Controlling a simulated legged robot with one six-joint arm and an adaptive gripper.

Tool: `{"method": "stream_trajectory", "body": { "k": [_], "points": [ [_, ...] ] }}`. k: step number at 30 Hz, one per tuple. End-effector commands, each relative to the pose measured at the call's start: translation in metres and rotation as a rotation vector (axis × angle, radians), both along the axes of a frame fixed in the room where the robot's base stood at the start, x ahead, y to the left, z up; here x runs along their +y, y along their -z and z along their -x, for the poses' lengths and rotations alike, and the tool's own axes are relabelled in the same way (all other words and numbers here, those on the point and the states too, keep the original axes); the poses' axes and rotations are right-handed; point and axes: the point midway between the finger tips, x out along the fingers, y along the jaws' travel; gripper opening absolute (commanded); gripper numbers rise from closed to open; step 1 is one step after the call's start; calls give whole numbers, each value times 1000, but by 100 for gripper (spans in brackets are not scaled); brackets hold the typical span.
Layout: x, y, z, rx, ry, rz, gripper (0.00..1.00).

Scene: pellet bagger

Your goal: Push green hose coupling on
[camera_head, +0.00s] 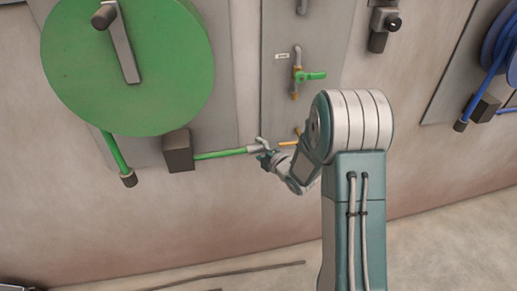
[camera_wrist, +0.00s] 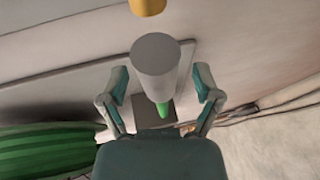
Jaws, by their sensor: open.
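The grey cylindrical coupling (camera_wrist: 155,55) on the end of the green hose (camera_head: 218,154) lies between my fingers in the wrist view, with a gap on each side. The hose shows as a green tip (camera_wrist: 163,108) behind it. My gripper (camera_wrist: 161,70) is open around the coupling, not clamped on it. In the head view my gripper (camera_head: 261,147) is at the hose's right end and partly hides the coupling. A brass stub (camera_head: 287,143) is just right of it; a brass piece (camera_wrist: 147,6) also shows beyond the coupling in the wrist view, apart from it.
A large green reel (camera_head: 70,75) hangs on the wall at left, with a dark block (camera_head: 178,151) where the hose passes. A pipe with a green valve handle (camera_head: 315,76) is above my gripper. A blue reel (camera_head: 500,50) is at right. A dark rod (camera_head: 230,275) lies on the floor.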

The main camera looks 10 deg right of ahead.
Motion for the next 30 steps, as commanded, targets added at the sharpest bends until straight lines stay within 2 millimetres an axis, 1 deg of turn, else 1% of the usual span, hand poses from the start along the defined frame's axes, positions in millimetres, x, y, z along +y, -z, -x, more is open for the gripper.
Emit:
{"method": "stream_trajectory", "body": {
  "k": [3, 11, 12, 14, 15, 16, 17, 23, 25, 30],
  "points": [
    [3, 1, -6, 0, 1, 0, 82],
    [3, 1, -7, 0, 1, -1, 82],
    [3, 1, -7, 0, 1, -1, 64],
    [3, 1, -7, 0, 1, -1, 37],
    [3, 1, -7, 0, 1, -1, 20],
    [3, 1, -7, 0, 1, -1, 6],
    [3, 1, -7, 0, 1, -1, 0],
    [0, 2, -7, 2, 2, 0, 0],
    [-8, 2, -8, 2, 4, 1, 0],
    [-36, 3, -8, 3, 6, 0, 0]
  ]
}}
